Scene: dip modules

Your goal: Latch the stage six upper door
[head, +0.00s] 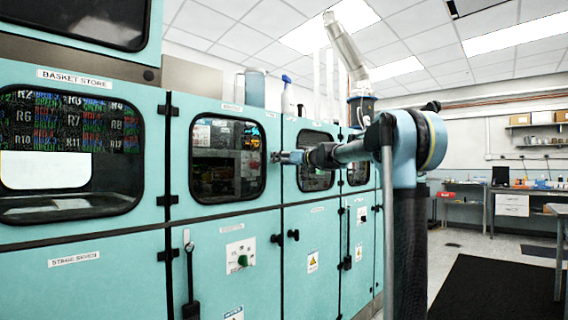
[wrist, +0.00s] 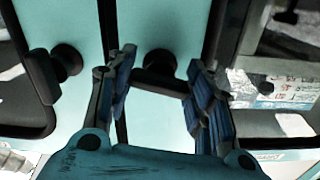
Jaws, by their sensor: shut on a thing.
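In the wrist view, my gripper (wrist: 160,72) has its two blue-padded fingers on either side of a black latch handle (wrist: 158,86) with a round hub. The handle's bar spans the gap between the fingers, and the gripper is shut on it. In the head view, my gripper (head: 292,157) reaches the cabinet front at the seam between two windowed upper doors. The teal upper door (head: 228,116) left of the seam has a dark window. The windowed door (head: 314,124) right of it is partly hidden by my arm. The stage labels above them are too small to read.
A second black latch (wrist: 68,62) stands left of my gripper in the wrist view. The floor at right has a dark mat (head: 495,290).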

